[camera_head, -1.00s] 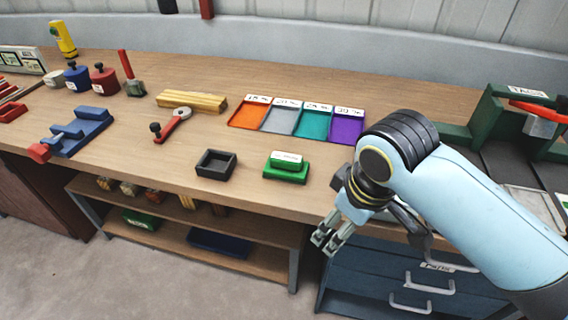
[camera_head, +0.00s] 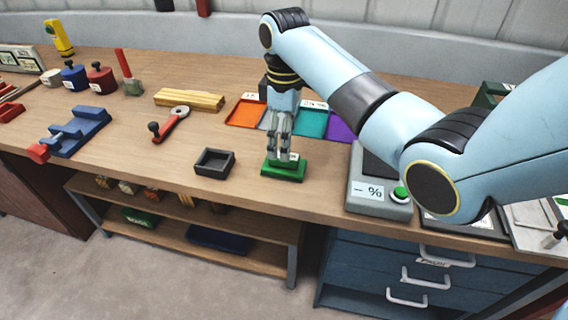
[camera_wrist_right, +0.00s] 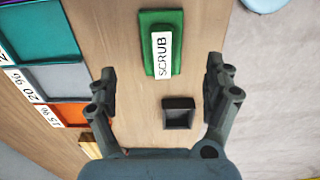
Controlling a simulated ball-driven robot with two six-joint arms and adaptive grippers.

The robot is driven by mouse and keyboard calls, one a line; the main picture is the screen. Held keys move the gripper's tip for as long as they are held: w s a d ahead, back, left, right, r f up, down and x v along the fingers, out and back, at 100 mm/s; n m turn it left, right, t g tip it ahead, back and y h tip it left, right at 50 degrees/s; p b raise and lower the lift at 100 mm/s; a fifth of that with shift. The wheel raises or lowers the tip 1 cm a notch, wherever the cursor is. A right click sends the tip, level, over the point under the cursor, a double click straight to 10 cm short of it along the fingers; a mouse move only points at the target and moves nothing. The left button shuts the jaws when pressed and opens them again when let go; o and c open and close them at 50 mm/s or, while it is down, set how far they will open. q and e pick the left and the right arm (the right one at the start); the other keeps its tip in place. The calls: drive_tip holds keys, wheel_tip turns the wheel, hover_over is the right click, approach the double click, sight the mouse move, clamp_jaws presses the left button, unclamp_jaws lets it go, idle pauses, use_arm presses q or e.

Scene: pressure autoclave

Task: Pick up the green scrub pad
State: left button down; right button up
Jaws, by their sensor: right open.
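The green scrub pad (camera_head: 284,170) lies on the workbench near its front edge, right of a small dark tray. In the right wrist view the scrub pad (camera_wrist_right: 160,30) shows a white label reading SCRUB, and it lies ahead of the fingers. My right gripper (camera_head: 284,157) points down over the pad and hides part of it in the head view. Whether the fingertips touch the pad cannot be told. My left gripper is not in view.
The small dark tray (camera_head: 214,163) sits just left of the pad. Coloured trays (camera_head: 312,122) lie behind my right gripper. A grey device with a green button (camera_head: 380,188) stands to the right. A red-handled tool (camera_head: 170,124) and yellow bars (camera_head: 190,99) lie further left.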

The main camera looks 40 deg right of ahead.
wheel_tip(320, 180, down, 8)
drive_tip(key=shift+a+r, duration=0.15)
drive_tip(key=shift+r, duration=0.1)
drive_tip(key=c, duration=1.3)
drive_tip(key=shift+r, duration=0.1)
wheel_tip(320, 180, up, 4)
drive_tip(key=shift+r, duration=0.15)
drive_tip(key=s+d+r, duration=0.1)
drive_tip(key=s+r, duration=0.1)
drive_tip(key=s, duration=0.1)
drive_tip(key=s+d+r, duration=0.1)
drive_tip(key=s+r, duration=0.1)
drive_tip(key=s, duration=0.2)
drive_tip(key=s+d+r, duration=0.1)
drive_tip(key=s+r, duration=0.1)
drive_tip(key=s, duration=0.2)
drive_tip(key=shift+s+r+p, duration=0.2)
drive_tip(key=shift+r+p, duration=0.1)
drive_tip(key=shift+p, duration=0.1)
